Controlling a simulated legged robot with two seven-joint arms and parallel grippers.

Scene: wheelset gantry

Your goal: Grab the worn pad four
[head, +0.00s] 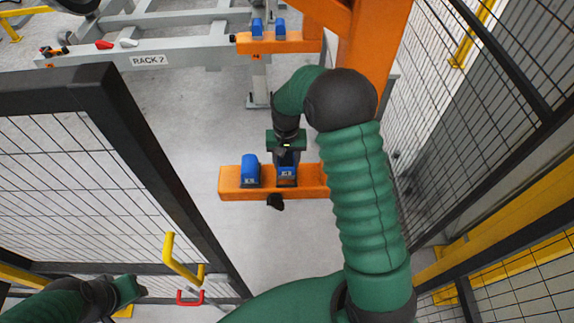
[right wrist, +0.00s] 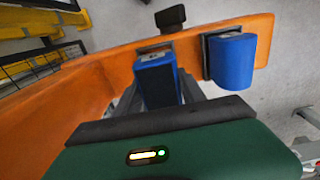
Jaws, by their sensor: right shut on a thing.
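A blue pad (head: 287,174) sits at the near orange beam (head: 229,183), with my right gripper (head: 286,165) over it. In the right wrist view, this pad (right wrist: 156,82) lies between the gripper's grey fingers, shut on it. It still appears to be at the beam; whether it is lifted cannot be told. A second blue pad (head: 250,170) stands to its left on the same beam and also shows in the right wrist view (right wrist: 231,60). The small markings on the pads are too small to read. My left gripper (head: 128,290) is at the lower left, its fingers unclear.
A far orange beam (head: 284,44) bears two more blue pads (head: 257,28). A grey rack (head: 148,60) marked RACK 2 stands at the back left. A dark-framed mesh gate (head: 150,165) with a yellow handle (head: 180,262) is left; mesh fencing (head: 480,75) is right.

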